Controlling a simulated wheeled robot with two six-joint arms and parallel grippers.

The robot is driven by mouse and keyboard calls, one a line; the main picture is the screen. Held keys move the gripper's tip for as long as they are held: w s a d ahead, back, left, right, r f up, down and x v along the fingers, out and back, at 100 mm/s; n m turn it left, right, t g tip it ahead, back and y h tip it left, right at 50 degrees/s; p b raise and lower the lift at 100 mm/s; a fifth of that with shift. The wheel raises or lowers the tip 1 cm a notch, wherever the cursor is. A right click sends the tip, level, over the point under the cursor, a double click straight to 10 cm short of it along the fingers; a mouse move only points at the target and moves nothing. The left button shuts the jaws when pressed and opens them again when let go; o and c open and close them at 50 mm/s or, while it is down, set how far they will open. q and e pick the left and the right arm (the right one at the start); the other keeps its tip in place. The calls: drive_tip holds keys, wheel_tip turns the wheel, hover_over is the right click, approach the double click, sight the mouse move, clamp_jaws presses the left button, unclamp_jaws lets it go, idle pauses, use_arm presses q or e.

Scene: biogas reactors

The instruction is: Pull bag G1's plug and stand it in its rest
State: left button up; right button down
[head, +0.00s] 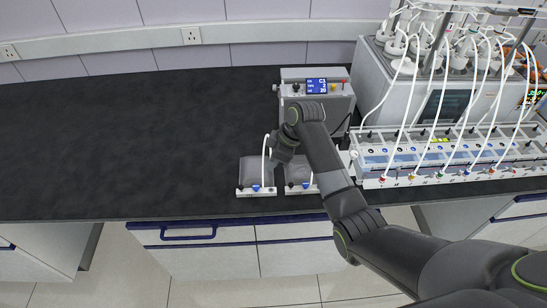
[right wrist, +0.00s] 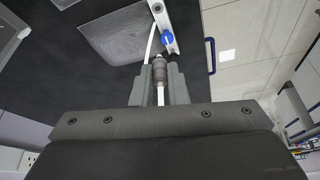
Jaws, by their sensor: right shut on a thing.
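Two grey bags lie near the bench's front edge in the head view, a left bag (head: 256,170) and a right bag (head: 297,172). Each has a white front rail with a blue valve. I cannot read which bag is G1. My right gripper (head: 277,147) is above the bags, towards their back. In the right wrist view its fingers (right wrist: 159,88) are shut on a dark grey plug (right wrist: 160,68) with a white tube below it. One bag (right wrist: 125,32), its white rail and blue valve (right wrist: 167,42) lie beyond the plug. A rest cannot be made out. My left gripper is out of view.
A grey instrument (head: 317,92) with a blue display stands behind the bags. At the right are a long white rack (head: 440,160) with several tubes and a large grey bath unit (head: 375,75). The dark bench (head: 120,145) is clear to the left.

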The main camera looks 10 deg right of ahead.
drive_tip(key=b, duration=0.5)
hover_over(269, 189)
drive_tip(key=d, duration=0.2)
drive_tip(key=shift+s+a+f, duration=0.15)
drive_tip(key=shift+s+f, duration=0.05)
drive_tip(key=shift+f, duration=2.2)
drive_tip(key=shift+s+a+f, duration=0.1)
drive_tip(key=shift+s+f, duration=0.05)
drive_tip(key=shift+f, duration=2.2)
drive_tip(key=shift+a+f, duration=0.1)
drive_tip(key=shift+f, duration=0.35)
drive_tip(key=shift+f, duration=0.7)
drive_tip(key=c, duration=1.3)
unclamp_jaws()
drive_tip(key=shift+c, duration=0.2)
drive_tip(key=b+v, duration=0.2)
drive_tip(key=v, duration=1.5)
drive_tip(key=shift+d+r, duration=0.2)
